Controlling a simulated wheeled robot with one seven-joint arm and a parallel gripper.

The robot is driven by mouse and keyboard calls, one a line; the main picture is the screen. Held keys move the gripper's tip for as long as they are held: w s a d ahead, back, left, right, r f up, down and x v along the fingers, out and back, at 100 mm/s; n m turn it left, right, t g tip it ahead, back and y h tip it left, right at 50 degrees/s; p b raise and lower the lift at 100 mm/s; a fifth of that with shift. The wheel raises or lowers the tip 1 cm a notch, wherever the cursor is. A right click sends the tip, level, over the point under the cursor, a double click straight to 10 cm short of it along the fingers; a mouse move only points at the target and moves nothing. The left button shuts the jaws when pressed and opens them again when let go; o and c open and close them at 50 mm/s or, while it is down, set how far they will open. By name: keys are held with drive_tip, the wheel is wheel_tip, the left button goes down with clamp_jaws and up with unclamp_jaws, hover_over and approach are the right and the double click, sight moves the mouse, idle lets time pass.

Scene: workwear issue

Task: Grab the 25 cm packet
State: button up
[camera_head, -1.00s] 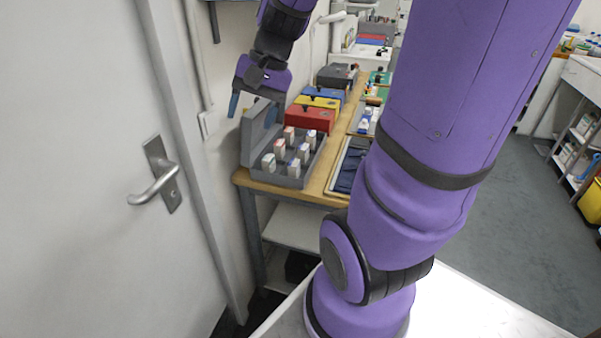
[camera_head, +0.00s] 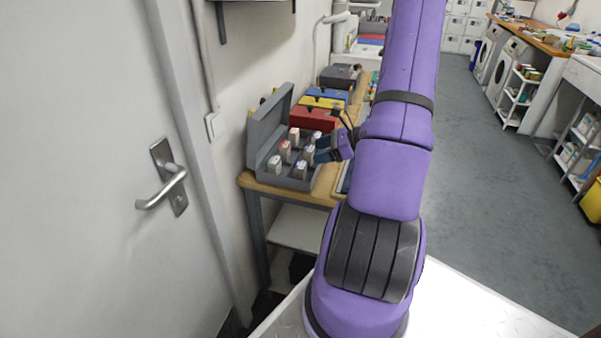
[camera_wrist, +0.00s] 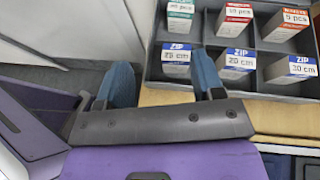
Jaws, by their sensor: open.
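The 25 cm packet (camera_wrist: 177,60) is a small white box with a blue ZIP label, at the left end of the near row in the wrist view. In the head view it appears to be the front right packet (camera_head: 300,170) in the open grey case (camera_head: 262,167). Beside it stand the 20 cm packet (camera_wrist: 237,62) and the 30 cm packet (camera_wrist: 292,68). My gripper (camera_wrist: 162,80) is open and empty, its blue fingers apart at the case's near edge. The 25 cm packet is just beyond the fingertips, nearer the right finger. In the head view my gripper (camera_head: 324,152) is at the case's right side.
Packets with green and red labels (camera_head: 285,150) fill the case's other row. The raised lid (camera_head: 271,117) stands on the wall side. Red (camera_head: 312,118), yellow and blue boxes stand behind. A door (camera_head: 90,180) is at left; open floor (camera_head: 470,200) is at right.

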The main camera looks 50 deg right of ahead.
sight(302, 164)
wheel_tip(302, 164, down, 3)
drive_tip(key=s+d+m+t+h, duration=0.1)
drive_tip(key=s+d+m, duration=0.1)
drive_tip(key=d, duration=0.1)
drive_tip(key=shift+m, duration=0.3)
drive_tip(key=x, duration=1.1)
drive_tip(key=shift+s+a+f, duration=0.1)
drive_tip(key=shift+f, duration=0.15)
drive_tip(key=shift+c, duration=0.4)
drive_tip(key=c, duration=0.6)
